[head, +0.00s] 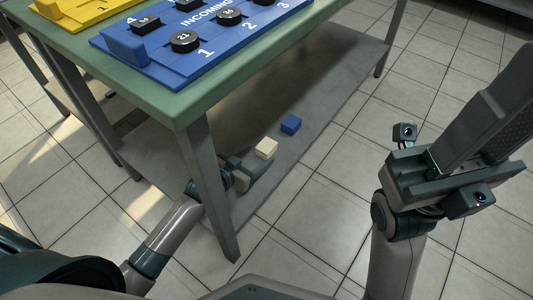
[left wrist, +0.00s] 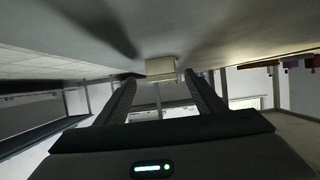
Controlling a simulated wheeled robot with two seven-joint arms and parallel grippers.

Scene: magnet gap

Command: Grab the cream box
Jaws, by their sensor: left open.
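The cream box (head: 265,148) sits on the grey lower shelf under the green table. My left gripper (head: 252,166) reaches in beside the table's front leg, low over the shelf, with its fingers close to the box's near side. In the left wrist view the cream box (left wrist: 161,68) lies centred between the tips of my open left fingers (left wrist: 161,80), with a gap on each side. I cannot tell how far it is between them. My right gripper (head: 485,125) is raised at the right, away from the box; its jaw opening is unclear.
A blue box (head: 291,124) sits just behind the cream box on the shelf (head: 325,85). The table leg (head: 213,190) stands close to my left arm. Above, the green tabletop (head: 185,108) carries a blue "INCOMING" board (head: 155,68) with black pucks and a yellow board (head: 80,14).

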